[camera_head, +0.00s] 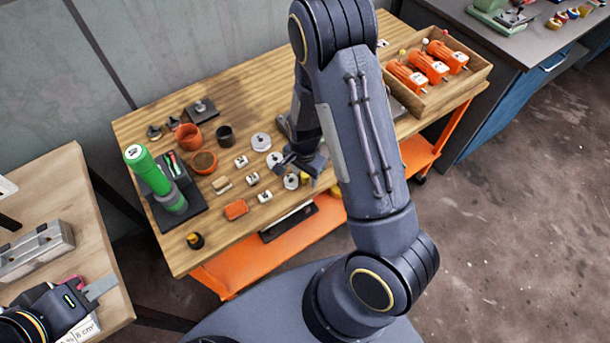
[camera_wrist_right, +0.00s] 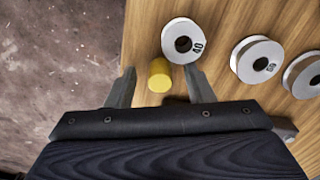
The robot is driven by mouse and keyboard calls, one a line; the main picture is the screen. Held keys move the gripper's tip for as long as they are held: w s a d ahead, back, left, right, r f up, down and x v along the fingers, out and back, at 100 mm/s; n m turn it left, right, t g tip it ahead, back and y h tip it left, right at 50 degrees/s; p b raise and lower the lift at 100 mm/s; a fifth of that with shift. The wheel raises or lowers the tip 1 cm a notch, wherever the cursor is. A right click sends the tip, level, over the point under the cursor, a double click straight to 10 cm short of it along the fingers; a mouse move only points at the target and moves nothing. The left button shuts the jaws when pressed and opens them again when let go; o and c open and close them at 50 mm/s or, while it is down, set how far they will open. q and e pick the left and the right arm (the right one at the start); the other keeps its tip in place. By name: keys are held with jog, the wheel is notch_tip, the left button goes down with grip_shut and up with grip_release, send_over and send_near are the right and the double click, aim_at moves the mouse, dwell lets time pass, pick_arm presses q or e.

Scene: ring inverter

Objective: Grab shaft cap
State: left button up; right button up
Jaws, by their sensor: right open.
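A small yellow cylinder, apparently the shaft cap (camera_wrist_right: 159,75), stands near the table edge in the right wrist view, between the two fingers of my right gripper (camera_wrist_right: 160,88). The fingers are open, with a gap at each side of the cap. In the head view my right gripper (camera_head: 304,165) is low over the front edge of the wooden table, and a bit of the yellow cap (camera_head: 305,178) shows by it. My left gripper (camera_head: 100,287) is at the lower left by the other table; its finger opening is unclear.
A white disc marked 40 (camera_wrist_right: 183,40) lies just beyond the cap, with more discs (camera_wrist_right: 257,60) to its right. The wooden table (camera_head: 255,90) also holds a green tool (camera_head: 148,168), an orange block (camera_head: 236,209) and cups. A wooden crate (camera_head: 462,88) of orange motors stands at the right.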

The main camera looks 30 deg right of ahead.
jog(key=shift+c, duration=0.3)
grip_shut()
